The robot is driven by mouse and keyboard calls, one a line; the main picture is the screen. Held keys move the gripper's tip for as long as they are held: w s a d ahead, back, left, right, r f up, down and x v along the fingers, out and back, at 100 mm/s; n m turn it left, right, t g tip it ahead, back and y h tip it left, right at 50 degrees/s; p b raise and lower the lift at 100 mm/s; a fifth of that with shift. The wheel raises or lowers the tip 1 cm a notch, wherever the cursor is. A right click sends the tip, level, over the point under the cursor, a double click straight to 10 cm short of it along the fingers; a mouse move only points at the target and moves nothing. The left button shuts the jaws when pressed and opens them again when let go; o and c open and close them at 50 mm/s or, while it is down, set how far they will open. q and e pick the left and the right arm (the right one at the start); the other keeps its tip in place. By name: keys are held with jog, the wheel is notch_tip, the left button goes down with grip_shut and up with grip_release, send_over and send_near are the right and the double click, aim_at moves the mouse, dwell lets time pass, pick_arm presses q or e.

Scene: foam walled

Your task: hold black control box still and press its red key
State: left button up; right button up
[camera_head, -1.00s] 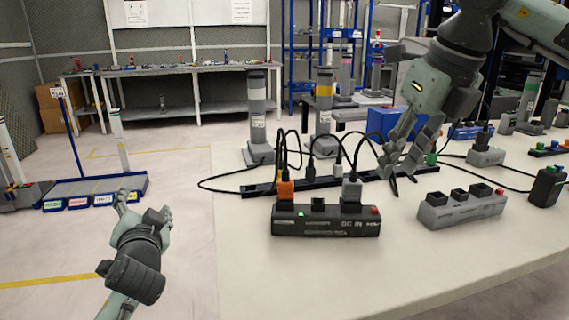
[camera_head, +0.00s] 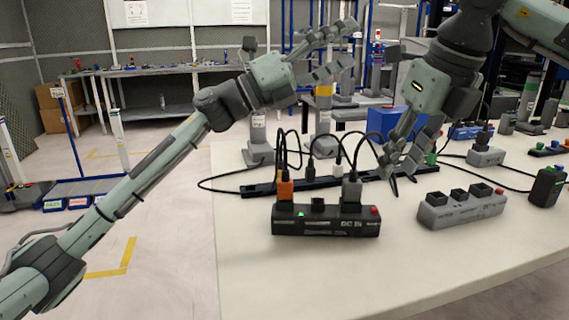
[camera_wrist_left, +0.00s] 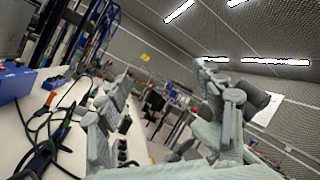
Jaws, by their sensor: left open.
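The black control box (camera_head: 325,228) sits upright on the table in the head view, with "DC IN" lettering on its front. Its red key (camera_head: 375,210) is at the top right end and nothing covers it. An orange plug (camera_head: 285,188) and a grey plug (camera_head: 351,189) stand in its top. My left gripper (camera_head: 352,46) is open and empty, raised well above and behind the box. Its fingers also show in the left wrist view. My right gripper (camera_head: 398,170) appears open and empty, above the table behind and right of the red key, apart from the box.
A grey socket box (camera_head: 462,208) stands right of the black box. A black strip (camera_head: 258,190) with cables lies behind it, and a blue bin (camera_head: 388,122) stands further back. The table front (camera_head: 300,275) is clear.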

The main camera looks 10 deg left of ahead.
pick_arm(q)
jog(key=s+d+f+m+g+y, duration=0.2)
jog(key=s+d+m+g+y, duration=0.15)
jog(key=m+g, duration=0.6)
jog(key=m+y, duration=0.2)
jog(key=y, duration=1.6)
send_over(284, 199)
jog(key=shift+t+h, duration=0.25)
jog(key=shift+t, duration=0.2)
jog(key=f, duration=1.6)
jog(key=shift+w+d+f, duration=0.1)
jog(key=shift+w+f, duration=0.1)
jog(key=shift+f, duration=0.15)
jog(key=shift+a+f, duration=0.2)
jog(key=shift+f, duration=3.65)
jog(key=c, duration=1.4)
pick_arm(e)
grip_shut()
